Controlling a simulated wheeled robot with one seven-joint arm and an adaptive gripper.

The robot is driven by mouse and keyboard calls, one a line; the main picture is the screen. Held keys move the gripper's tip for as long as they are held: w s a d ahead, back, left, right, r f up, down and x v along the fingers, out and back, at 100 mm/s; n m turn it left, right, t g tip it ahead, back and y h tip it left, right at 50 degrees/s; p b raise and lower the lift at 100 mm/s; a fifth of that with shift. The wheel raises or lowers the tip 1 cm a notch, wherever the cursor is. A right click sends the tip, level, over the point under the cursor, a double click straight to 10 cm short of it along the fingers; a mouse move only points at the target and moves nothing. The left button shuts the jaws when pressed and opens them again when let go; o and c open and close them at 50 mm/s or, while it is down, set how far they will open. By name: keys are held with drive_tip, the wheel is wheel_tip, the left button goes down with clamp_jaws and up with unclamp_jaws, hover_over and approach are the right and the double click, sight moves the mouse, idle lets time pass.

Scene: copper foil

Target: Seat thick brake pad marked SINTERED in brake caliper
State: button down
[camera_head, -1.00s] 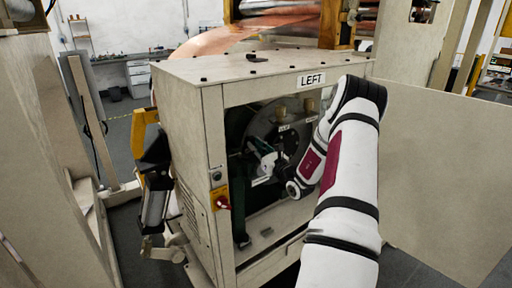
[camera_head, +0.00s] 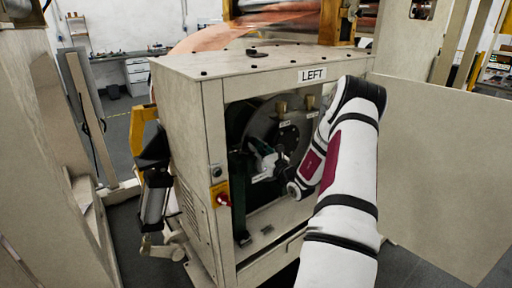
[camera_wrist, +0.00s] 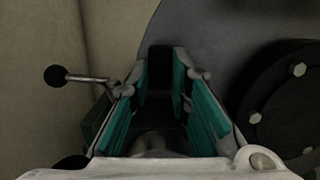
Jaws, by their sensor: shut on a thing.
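My gripper (camera_head: 264,164) reaches into the open cabinet, in front of the large grey disc (camera_head: 268,128). In the wrist view my gripper (camera_wrist: 160,85) has a dark block (camera_wrist: 160,60) between its fingertips, apparently the brake pad; no marking on it is readable. Teal plates line both sides of the fingers. The green part beside the gripper in the head view, likely the brake caliper (camera_head: 261,143), is small and partly hidden. Whether the pad touches the caliper cannot be told.
A pin with a black ball knob (camera_wrist: 56,76) sticks out left of the fingers. A dark bolted hub (camera_wrist: 285,100) is close on the right. The cabinet (camera_head: 212,125), labelled LEFT, frames the opening; a large pale panel (camera_head: 445,170) stands right of my arm.

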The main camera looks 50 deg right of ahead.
drive_tip(key=shift+f, duration=0.25)
drive_tip(key=c, duration=1.4)
unclamp_jaws()
drive_tip(key=shift+f, duration=0.1)
drive_tip(key=shift+s, duration=0.15)
drive_tip(key=v, duration=1.1)
drive_tip(key=shift+s+a, duration=0.1)
drive_tip(key=shift+s, duration=0.25)
